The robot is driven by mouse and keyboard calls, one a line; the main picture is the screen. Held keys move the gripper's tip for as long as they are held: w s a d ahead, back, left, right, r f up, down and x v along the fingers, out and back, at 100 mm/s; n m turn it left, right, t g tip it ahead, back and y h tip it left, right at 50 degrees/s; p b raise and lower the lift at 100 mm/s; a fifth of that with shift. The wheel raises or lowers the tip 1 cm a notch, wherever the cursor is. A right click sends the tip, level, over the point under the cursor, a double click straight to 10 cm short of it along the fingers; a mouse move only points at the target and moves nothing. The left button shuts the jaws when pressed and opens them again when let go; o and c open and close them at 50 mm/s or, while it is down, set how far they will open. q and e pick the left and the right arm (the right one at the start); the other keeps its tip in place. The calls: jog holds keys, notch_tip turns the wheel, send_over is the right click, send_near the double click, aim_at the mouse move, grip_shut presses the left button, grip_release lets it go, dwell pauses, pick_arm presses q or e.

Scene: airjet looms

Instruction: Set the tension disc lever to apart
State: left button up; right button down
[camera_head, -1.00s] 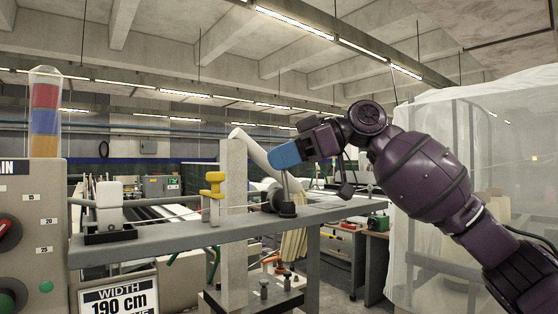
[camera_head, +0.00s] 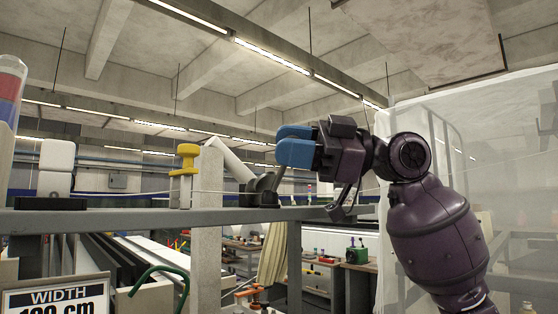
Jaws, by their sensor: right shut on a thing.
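My right gripper (camera_head: 284,143) has blue fingers and comes in from the right above the grey rail. It is shut on the tension disc lever (camera_head: 276,178), a thin metal piece rising from a dark base (camera_head: 260,198) on the rail. The fingers hide the lever's upper end, so its exact position is hard to tell. The tension discs cannot be made out clearly. My left gripper is not in view.
The grey rail (camera_head: 120,222) runs across the view. A yellow guide (camera_head: 187,160), a pale post (camera_head: 207,185) and a pale slanted tube (camera_head: 232,161) stand left of the lever. A white block (camera_head: 57,168) is farther left. A translucent sheet (camera_head: 500,130) hangs at right.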

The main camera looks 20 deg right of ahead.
jog(key=shift+s+d+f+n+y+b, duration=0.2)
jog(key=shift+s+f+n+y+b, duration=0.35)
jog(key=shift+f+n+b, duration=0.25)
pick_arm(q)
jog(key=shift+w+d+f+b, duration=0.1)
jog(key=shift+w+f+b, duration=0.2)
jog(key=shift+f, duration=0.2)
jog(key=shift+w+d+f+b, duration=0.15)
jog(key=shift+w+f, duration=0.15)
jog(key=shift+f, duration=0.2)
pick_arm(e)
jog(key=shift+s+n+y, duration=0.25)
jog(key=shift+n+y, duration=0.1)
jog(key=shift+n, duration=0.25)
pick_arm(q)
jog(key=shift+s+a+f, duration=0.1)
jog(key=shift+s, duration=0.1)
pick_arm(e)
jog(key=c, duration=0.7)
grip_release()
jog(key=shift+d, duration=0.1)
jog(key=shift+c, duration=0.2)
jog(key=shift+d, duration=0.1)
